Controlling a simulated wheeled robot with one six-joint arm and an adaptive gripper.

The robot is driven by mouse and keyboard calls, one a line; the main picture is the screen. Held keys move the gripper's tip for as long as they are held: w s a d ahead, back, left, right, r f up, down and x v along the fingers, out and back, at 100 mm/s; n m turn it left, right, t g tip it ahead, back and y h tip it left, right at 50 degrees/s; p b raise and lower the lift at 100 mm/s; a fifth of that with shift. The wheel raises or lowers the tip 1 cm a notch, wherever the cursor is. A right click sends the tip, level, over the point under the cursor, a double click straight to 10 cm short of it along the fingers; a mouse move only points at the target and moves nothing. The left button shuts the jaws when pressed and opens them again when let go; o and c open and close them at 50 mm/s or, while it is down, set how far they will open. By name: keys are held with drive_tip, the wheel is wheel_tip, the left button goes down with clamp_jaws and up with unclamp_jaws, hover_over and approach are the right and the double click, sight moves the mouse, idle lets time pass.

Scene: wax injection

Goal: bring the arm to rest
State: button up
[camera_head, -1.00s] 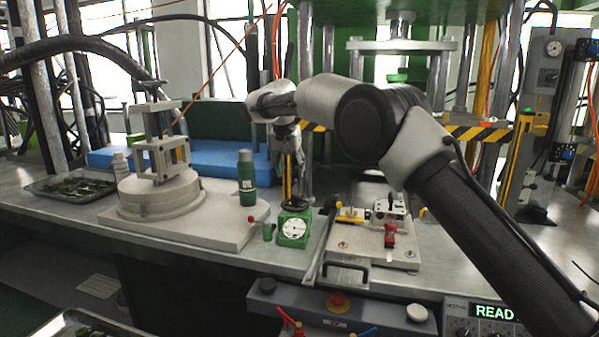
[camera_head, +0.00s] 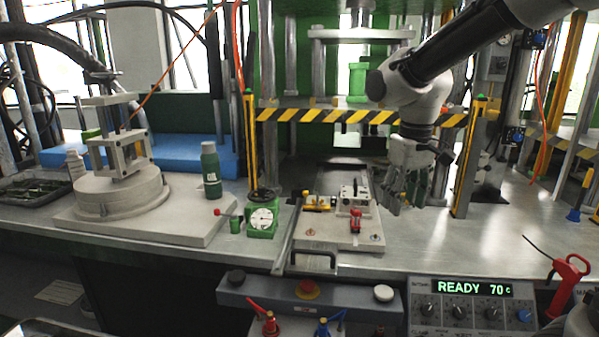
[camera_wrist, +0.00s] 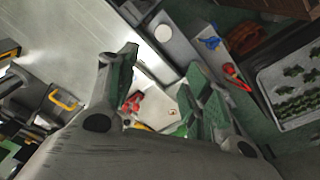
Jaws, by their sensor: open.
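My gripper (camera_head: 398,188) hangs at the right of the fixture plate in the head view, pointing down above the metal bench. My arm comes in from the upper right. In the wrist view my gripper (camera_wrist: 160,100) has its two green-padded fingers spread apart with nothing between them. Beyond the fingers lie the pale fixture plate and a red toggle clamp (camera_wrist: 132,101), apart from them.
The fixture plate (camera_head: 325,232) with its red clamp sits mid-bench. A green bottle (camera_head: 211,170), a green dial gauge (camera_head: 262,218) and a round wax-press base (camera_head: 122,195) stand left. Striped press guards (camera_head: 340,116) stand behind. A red-handled tool (camera_head: 567,282) is front right.

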drive_tip(key=s+d+r+m+t, duration=0.2)
drive_tip(key=s+d+m+t, duration=0.1)
drive_tip(key=s+d, duration=1.1)
drive_tip(key=s+m, duration=0.1)
drive_tip(key=s, duration=0.2)
drive_tip(key=shift+s+r, duration=0.25)
drive_tip(key=shift+s, duration=0.15)
